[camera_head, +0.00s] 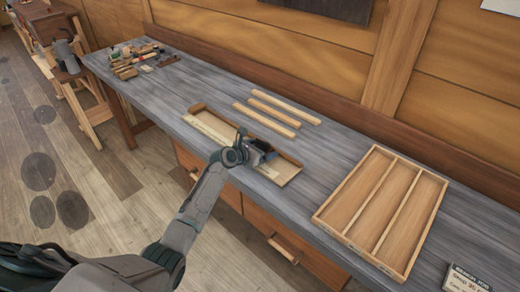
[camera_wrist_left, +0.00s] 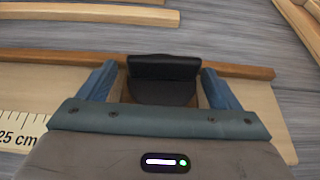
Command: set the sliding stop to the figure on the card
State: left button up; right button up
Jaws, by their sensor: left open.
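A shallow wooden measuring board (camera_head: 207,126) with a raised brown back edge lies on the bench. In the left wrist view its pale face (camera_wrist_left: 25,98) carries a ruler scale, with "25 cm" readable at the left. The black sliding stop (camera_wrist_left: 163,68) stands at the board's back edge, between my left fingers. My left gripper (camera_wrist_left: 160,82) is open around it, with a blue finger at each side; it also shows over the board in the head view (camera_head: 264,151). The card (camera_head: 466,281) is at the bottom right, cut off, its figure too small to read surely. My right gripper is out of view.
Three loose wooden strips (camera_head: 267,114) lie behind the board. A tray with three long compartments (camera_head: 349,246) stands to the right. Several small tools and blocks (camera_head: 137,60) are at the bench's far left. Grey bench top (camera_head: 335,150) is clear between board and tray.

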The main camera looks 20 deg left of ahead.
pick_arm(q)
jog(key=shift+s+a+r, duration=0.15)
jog(key=shift+s+a, duration=0.05)
jog(key=shift+s, duration=0.3)
jog(key=b+v, duration=0.1)
jog(key=v, duration=0.8)
jog(key=shift+s+a+r, duration=0.1)
jog(key=shift+s+r, duration=0.1)
jog(key=shift+s, duration=0.05)
